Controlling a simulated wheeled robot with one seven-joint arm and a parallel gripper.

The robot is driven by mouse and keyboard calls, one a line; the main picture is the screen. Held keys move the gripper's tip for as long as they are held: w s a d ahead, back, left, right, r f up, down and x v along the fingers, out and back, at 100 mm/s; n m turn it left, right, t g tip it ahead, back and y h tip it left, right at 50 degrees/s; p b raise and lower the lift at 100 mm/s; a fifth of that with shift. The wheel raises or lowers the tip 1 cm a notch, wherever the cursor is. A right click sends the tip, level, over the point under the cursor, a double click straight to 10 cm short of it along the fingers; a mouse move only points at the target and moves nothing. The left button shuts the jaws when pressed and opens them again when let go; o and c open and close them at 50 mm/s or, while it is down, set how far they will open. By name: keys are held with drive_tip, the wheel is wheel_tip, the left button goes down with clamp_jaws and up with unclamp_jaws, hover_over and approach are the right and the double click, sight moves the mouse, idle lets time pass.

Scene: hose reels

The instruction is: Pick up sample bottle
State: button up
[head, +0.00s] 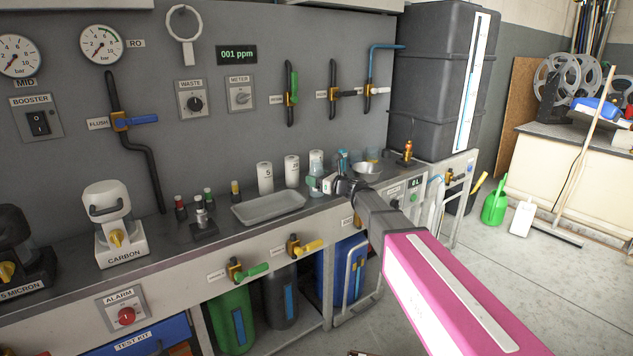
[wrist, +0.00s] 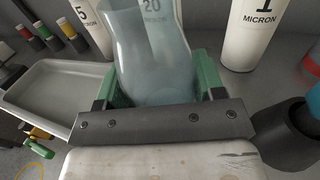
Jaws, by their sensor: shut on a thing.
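The sample bottle (wrist: 152,65) is a clear, bluish vessel in the middle of the wrist view. My gripper (wrist: 158,80) has its green fingers on either side of it and is shut on it. In the head view, my gripper (head: 320,183) is over the back part of the counter, its dark wrist coming from the right. The bottle's base is hidden behind the gripper's dark crossbar in the wrist view. I cannot tell whether it touches the counter.
White filter cartridges marked 5 (head: 265,177) and 20 (head: 292,170) stand close behind and left; one marked 1 (wrist: 255,35) stands right. A grey tray (head: 268,206) lies left.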

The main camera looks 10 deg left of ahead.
sight(322, 168)
drive_tip(key=shift+r, duration=0.2)
drive_tip(key=shift+r, duration=1.95)
drive_tip(key=s+a+r, duration=0.6)
drive_tip(key=s, duration=0.3)
drive_tip(key=shift+s+a+r, duration=0.15)
drive_tip(key=shift+s+r, duration=0.15)
drive_tip(key=shift+s, duration=0.1)
idle(0.4)
